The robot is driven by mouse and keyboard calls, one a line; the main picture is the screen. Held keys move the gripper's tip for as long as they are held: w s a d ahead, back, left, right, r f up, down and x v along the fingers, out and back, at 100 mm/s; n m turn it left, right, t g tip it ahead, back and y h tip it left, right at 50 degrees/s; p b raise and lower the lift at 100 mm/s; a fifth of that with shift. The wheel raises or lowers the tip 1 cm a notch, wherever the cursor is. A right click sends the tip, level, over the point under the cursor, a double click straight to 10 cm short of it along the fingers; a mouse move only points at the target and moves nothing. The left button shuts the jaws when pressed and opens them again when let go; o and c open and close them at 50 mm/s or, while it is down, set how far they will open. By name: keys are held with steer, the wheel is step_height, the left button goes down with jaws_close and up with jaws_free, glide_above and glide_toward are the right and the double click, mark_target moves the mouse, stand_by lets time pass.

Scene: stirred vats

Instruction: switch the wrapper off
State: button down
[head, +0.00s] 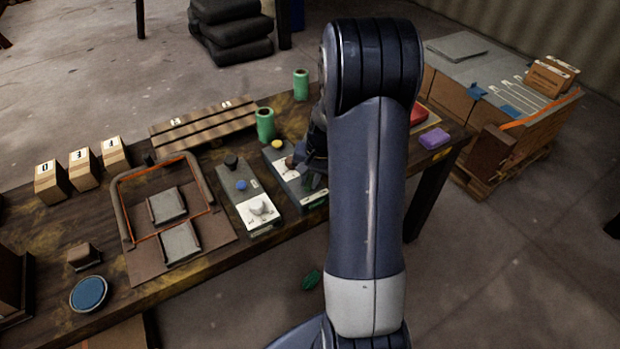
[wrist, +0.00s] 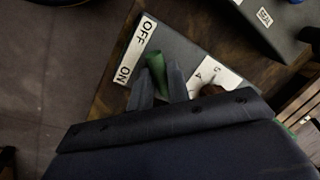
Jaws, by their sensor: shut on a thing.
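A grey control panel (head: 283,165) lies on the dark wooden table, with a yellow button (head: 277,144) and a brown knob (head: 290,162). In the wrist view this panel (wrist: 187,52) carries a white strip (wrist: 139,49) marked OFF at its upper end and ON at its lower end. A green switch handle (wrist: 157,66) stands beside the strip. My gripper (wrist: 159,82) is shut on the green handle, one finger on each side. Which mark the handle points to I cannot tell. In the head view my arm hides part of the gripper and the handle.
A second panel (head: 236,200) with a black knob, a blue button and a white dial is left of the gripper. Green spools (head: 265,124) stand behind the panels. A purple block (head: 434,139) lies at the table's right end. A loaded pallet (head: 487,166) stands beyond.

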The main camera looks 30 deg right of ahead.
steer(key=shift+m, duration=0.4)
steer(key=c, duration=1.4)
jaws_free()
steer(key=shift+o, duration=0.2)
step_height(320, 180, up, 11)
steer(key=s+d, duration=0.1)
steer(key=shift+s+d+f, duration=0.15)
steer(key=shift+s+d, duration=0.1)
steer(key=shift+f, duration=0.1)
steer(key=f, duration=0.3)
steer(key=w+a+f, duration=0.1)
steer(key=f, duration=0.6)
steer(key=shift+w+a+f, duration=0.25)
steer(key=shift+a+f, duration=0.05)
steer(key=shift+f, duration=0.05)
steer(key=shift+r, duration=0.1)
